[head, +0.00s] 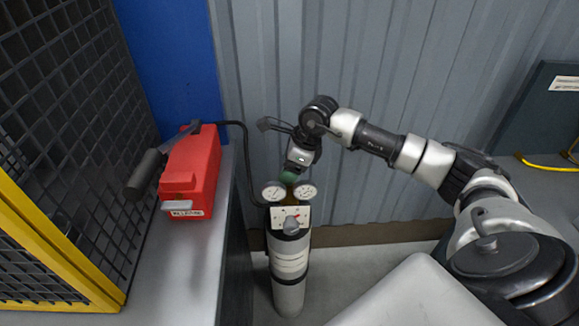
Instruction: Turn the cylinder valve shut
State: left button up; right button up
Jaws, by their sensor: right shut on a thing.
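A grey gas cylinder (289,262) stands upright on the floor in the lower middle of the head view. A panel with a grey knob and a small red mark (291,223) sits at its top, with two round white gauges (274,191) above the panel. A green valve handwheel (289,178) shows just behind and above the gauges. My right gripper (291,171) reaches down from above and is shut on the green handwheel. Its fingertips are small and partly hidden, so the exact grip is hard to see. My left gripper is not in view.
A red box (192,172) with a black hose and a dark cylindrical nozzle (146,174) sits on a grey bench (178,270) left of the cylinder. A yellow-framed mesh cage (60,265) stands far left. A corrugated wall (400,60) is close behind.

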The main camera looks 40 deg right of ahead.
jog(key=m+t+h+b, duration=0.1)
jog(key=m+b, duration=0.1)
jog(key=m, duration=0.2)
jog(key=shift+m, duration=0.3)
jog(key=m+h+b, duration=0.1)
jog(key=m, duration=0.1)
jog(key=m+h+b, duration=0.1)
jog(key=m, duration=0.1)
jog(key=shift+a+m+t+b, duration=0.1)
jog(key=shift+m+t+b, duration=0.2)
jog(key=m+h+b, duration=0.1)
jog(key=m, duration=0.2)
jog(key=shift+b, duration=0.35)
jog(key=shift+r+m+h+b, duration=0.1)
jog(key=shift+m+h+b, duration=0.55)
jog(key=shift+m, duration=1.15)
jog(key=o, duration=0.9)
jog(key=shift+a, duration=0.1)
jog(key=shift+o, duration=0.2)
